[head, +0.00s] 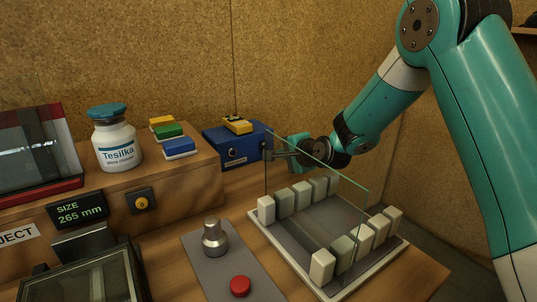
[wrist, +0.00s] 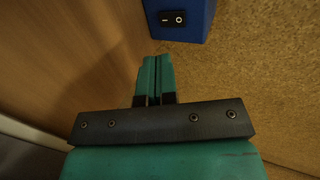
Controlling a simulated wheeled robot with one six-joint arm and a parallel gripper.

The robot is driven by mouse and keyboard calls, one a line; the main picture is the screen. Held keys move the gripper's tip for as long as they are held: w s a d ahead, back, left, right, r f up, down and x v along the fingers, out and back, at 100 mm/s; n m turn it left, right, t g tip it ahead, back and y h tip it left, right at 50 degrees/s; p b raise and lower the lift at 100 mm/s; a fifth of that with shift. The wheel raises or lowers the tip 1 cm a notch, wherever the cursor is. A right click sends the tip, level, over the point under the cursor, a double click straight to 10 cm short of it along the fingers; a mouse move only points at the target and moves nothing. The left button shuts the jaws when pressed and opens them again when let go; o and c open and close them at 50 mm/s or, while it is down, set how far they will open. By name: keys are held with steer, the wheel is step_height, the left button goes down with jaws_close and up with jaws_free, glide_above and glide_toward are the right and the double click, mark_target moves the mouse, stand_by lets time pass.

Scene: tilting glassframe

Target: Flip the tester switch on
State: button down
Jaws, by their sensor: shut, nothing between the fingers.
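The tester looks to be the blue box (head: 222,146) on the wooden ledge, with a yellow device on top and a round dark fitting on its front. In the wrist view, a blue box face (wrist: 190,35) at the top carries a black rocker switch (wrist: 172,19) marked I and O. I cannot tell which side is pressed. My gripper (wrist: 155,60) is shut and empty, its teal fingertips below the switch in the picture and apart from it. In the head view, my gripper (head: 278,154) is just right of the blue box, partly behind a glass pane.
The upright glass pane (head: 315,160) stands in a white-pegged rack (head: 398,250) in front of my gripper. A metal knob (head: 214,238) and red button (head: 240,286) are on a grey plate. A bottle (head: 115,145) stands left. A cork wall (head: 180,50) is behind.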

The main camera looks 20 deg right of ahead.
mark_target(263, 147)
steer(key=shift+d, duration=0.25)
steer(key=shift+w, duration=0.1)
steer(key=p+x, duration=0.1)
steer(key=x, duration=0.8)
steer(key=shift+w+a+f, duration=0.15)
steer(key=shift+w, duration=0.15)
steer(key=shift+w+a+f+b, duration=0.15)
steer(key=shift+f+b, duration=0.2)
steer(key=shift+b, duration=0.25)
steer(key=shift+r+t, duration=0.25)
steer(key=shift+t, duration=0.05)
steer(key=shift+r, duration=0.1)
